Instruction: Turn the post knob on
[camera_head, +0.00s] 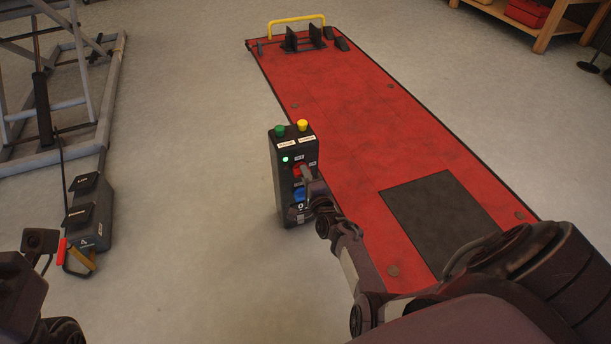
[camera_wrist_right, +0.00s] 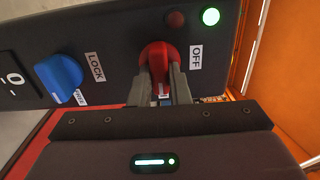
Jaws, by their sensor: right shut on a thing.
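The red post knob (camera_wrist_right: 158,60) is on the face of a black control post (camera_head: 285,185), beside an OFF label. In the wrist view my right gripper (camera_wrist_right: 163,90) is shut on this knob, one finger on each side. In the head view the right gripper (camera_head: 307,176) reaches the post from the right and partly covers the red knob (camera_head: 298,169). A green lamp (camera_wrist_right: 210,16) on the post is lit, and a red lamp (camera_wrist_right: 175,19) beside it looks dark. Only dark parts of my left arm show at the lower left; its fingertips do not show.
A blue knob (camera_wrist_right: 58,77) with a LOCK label sits below the red one. Green (camera_head: 280,130) and yellow (camera_head: 302,125) buttons top the post. A red lift platform (camera_head: 350,130) lies right of it. A foot pedal unit (camera_head: 91,215) stands left; floor between is clear.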

